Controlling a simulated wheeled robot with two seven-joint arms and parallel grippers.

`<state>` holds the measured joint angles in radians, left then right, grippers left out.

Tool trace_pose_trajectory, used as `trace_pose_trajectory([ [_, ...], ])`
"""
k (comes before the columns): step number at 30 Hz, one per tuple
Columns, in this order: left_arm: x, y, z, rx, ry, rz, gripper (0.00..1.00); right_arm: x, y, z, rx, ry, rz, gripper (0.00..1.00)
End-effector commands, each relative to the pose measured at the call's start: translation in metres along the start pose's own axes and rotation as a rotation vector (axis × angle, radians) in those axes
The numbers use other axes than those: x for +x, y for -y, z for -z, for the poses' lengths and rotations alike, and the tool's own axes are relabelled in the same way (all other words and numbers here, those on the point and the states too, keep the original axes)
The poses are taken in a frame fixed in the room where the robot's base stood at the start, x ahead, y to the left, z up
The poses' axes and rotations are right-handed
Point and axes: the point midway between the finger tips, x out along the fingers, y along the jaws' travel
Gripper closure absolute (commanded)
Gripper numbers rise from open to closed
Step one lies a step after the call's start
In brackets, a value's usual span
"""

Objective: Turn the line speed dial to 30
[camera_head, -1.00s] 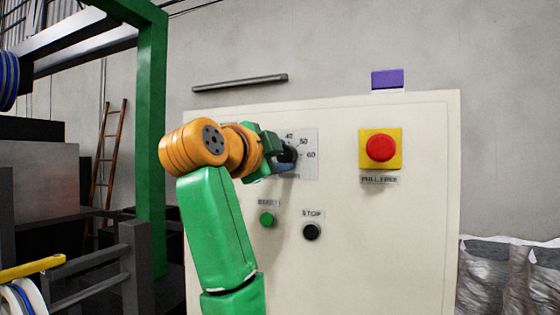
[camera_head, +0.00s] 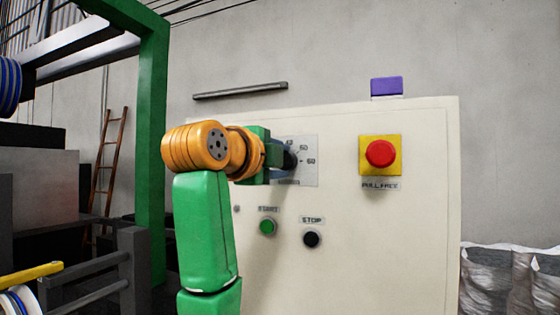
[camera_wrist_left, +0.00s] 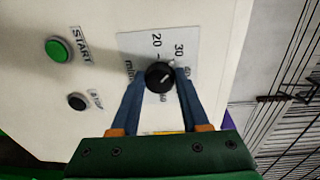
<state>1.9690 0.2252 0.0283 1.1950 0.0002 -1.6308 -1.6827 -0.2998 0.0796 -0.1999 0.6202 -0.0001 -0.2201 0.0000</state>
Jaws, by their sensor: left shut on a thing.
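The black line speed dial (camera_wrist_left: 160,76) sits on a white scale plate (camera_wrist_left: 135,42) on the cream control panel (camera_head: 400,240). In the left wrist view, the blue fingers of my left gripper (camera_wrist_left: 161,78) stand on both sides of the dial and are shut on it. The dial's white mark points up and right in that view, roughly toward the 30 to 40 side; the exact reading is unclear. In the head view the gripper (camera_head: 286,161) comes in from the left and covers the dial's left side and part of the scale. My right gripper is not in view.
A red emergency button (camera_head: 380,153) on a yellow plate is at the right of the panel. A green start button (camera_head: 267,227) and a black stop button (camera_head: 312,239) are below the dial. A green frame post (camera_head: 152,150) stands left of the panel.

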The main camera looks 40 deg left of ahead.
Motion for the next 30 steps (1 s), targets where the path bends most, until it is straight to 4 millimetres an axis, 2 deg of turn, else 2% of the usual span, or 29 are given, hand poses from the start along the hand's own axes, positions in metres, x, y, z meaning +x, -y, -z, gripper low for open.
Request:
trace_pose_trajectory([
  [6,0.000,0.001,0.000,-0.001,0.000,0.003,1.00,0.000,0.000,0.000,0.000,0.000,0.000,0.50],
  [7,0.000,0.001,0.000,-0.001,0.000,0.003,0.52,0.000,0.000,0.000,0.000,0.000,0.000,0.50],
  [10,0.000,0.001,0.000,-0.001,0.000,0.003,0.25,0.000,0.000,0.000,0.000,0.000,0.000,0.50],
  [20,-0.004,-0.001,0.000,-0.001,0.000,0.003,0.25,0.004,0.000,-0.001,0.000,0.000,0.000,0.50],
  [24,-0.031,-0.005,0.000,-0.001,0.000,0.008,0.25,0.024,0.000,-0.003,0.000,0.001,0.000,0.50],
  [30,-0.065,-0.003,0.000,-0.001,0.000,0.004,0.25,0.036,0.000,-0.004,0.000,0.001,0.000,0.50],
])
